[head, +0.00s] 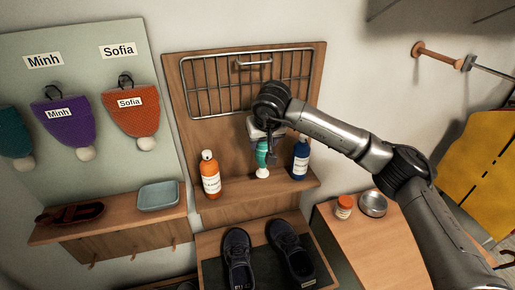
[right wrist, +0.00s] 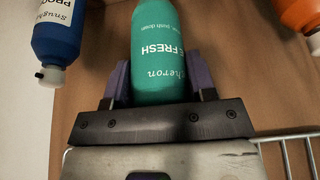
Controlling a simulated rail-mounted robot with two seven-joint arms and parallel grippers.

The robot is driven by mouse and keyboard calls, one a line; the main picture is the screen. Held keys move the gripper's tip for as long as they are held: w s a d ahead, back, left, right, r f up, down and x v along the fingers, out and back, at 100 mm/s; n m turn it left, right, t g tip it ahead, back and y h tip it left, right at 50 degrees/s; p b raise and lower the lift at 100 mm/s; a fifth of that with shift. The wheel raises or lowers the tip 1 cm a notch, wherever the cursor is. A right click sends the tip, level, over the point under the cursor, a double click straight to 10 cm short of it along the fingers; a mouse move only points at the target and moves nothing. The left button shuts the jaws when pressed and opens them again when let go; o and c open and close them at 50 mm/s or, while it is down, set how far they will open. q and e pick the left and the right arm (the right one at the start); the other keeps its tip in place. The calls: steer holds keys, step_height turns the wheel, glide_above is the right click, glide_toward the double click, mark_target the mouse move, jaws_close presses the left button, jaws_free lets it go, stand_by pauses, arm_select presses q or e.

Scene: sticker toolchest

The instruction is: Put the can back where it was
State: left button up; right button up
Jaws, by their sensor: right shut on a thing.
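The teal can (head: 262,155) is at the shelf below the wire rack, between an orange bottle and a blue bottle. Its lower end shows white in the head view; I cannot tell whether it touches the shelf (head: 228,200). My right gripper (head: 268,144) comes from above and is shut on the can. In the right wrist view the can (right wrist: 160,45) sits between the two fingers (right wrist: 160,85), its printed label facing the camera. The gripper hides the can's upper end in the head view. My left gripper is not in view.
The orange bottle (head: 210,174) stands left of the can and the blue bottle (head: 300,158) close on its right. The wire rack (head: 215,93) is just above. Dark shoes (head: 238,258) lie below. A jar (head: 344,207) and metal bowl (head: 373,203) stand lower right.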

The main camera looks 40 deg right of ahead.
mark_target(257, 153)
steer(key=shift+w+a+f, duration=0.4)
steer(key=shift+w+f, duration=0.1)
steer(key=shift+w, duration=0.3)
step_height(257, 153, down, 3)
steer(key=shift+r+p, duration=0.2)
steer(key=shift+p, duration=0.85)
steer(key=shift+f, duration=0.75)
